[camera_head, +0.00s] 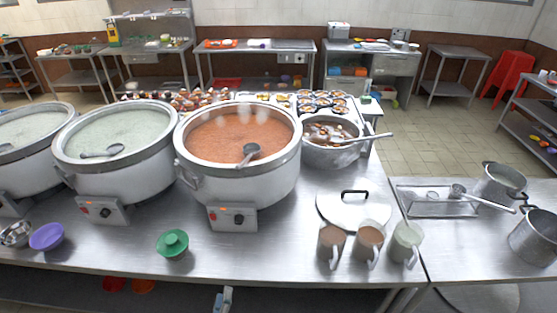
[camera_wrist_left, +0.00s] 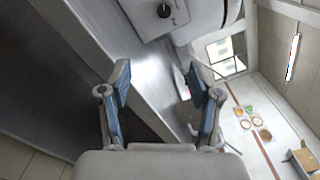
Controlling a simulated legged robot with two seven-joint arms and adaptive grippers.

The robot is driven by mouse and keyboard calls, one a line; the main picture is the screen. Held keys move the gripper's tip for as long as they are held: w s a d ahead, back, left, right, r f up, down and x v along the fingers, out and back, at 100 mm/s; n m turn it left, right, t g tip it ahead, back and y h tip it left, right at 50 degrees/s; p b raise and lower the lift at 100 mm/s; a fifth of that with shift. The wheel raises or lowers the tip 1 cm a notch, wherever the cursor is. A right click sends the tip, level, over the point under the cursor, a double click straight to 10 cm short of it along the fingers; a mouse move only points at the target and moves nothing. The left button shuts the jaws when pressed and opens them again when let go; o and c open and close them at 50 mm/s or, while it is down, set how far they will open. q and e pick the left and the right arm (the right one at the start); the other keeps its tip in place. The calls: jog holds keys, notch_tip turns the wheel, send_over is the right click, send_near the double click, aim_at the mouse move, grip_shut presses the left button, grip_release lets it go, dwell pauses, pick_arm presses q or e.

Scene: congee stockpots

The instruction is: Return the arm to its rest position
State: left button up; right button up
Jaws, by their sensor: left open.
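My left gripper (camera_head: 223,298) shows only as a small blue and grey part at the bottom edge of the head view, in front of the steel table (camera_head: 300,257) and below its front edge. In the left wrist view its two blue-padded fingers (camera_wrist_left: 161,82) stand wide apart with nothing between them. The table's edge and side run diagonally behind the fingers in that view. My right gripper is not seen.
Three large pots stand on the table, the nearest holding red-brown congee (camera_head: 240,137).

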pick_arm(q)
jog(key=s+a+f+n+g, duration=0.1)
jog(key=s+f+n+g, duration=0.25)
jog(key=f, duration=0.65)
jog(key=s+a+f+n+g+y, duration=0.15)
jog(key=f+n, duration=0.25)
jog(key=f, duration=0.5)
jog(key=s+f+n+g, duration=0.3)
jog(key=f, duration=0.7)
jog(key=s+a+f+n+g, duration=0.1)
jog(key=s+f+n+g, duration=0.3)
jog(key=s+f, duration=0.5)
jog(key=s+a+f+n+g, duration=0.2)
jog(key=s+f+n+g, duration=0.3)
jog(key=s+f, duration=0.5)
jog(key=s+n, duration=0.2)
jog(key=s, duration=0.4)
jog(key=shift+s+a+h, duration=0.15)
jog(key=shift+s+h, duration=0.15)
jog(key=shift+h, duration=0.05)
